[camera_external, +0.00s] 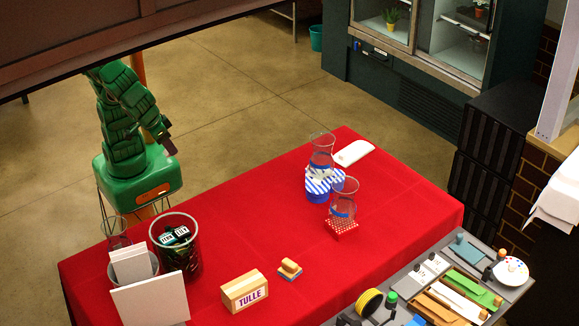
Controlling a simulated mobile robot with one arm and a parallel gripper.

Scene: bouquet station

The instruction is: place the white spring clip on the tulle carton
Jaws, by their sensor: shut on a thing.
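The tulle carton (244,292) is a small tan and white box labelled TULLE. It stands on the red table near its front edge, and its top looks bare. My gripper (170,149) is at the end of the green arm, beyond the table's left side, well above and behind the carton. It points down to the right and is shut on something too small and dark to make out. I cannot pick out the white spring clip for certain in this view.
A dark bin (174,245) and a bucket with white boards (132,262) stand left of the carton. A wooden-handled block (289,270) lies to its right. The red table's middle (250,220) is clear.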

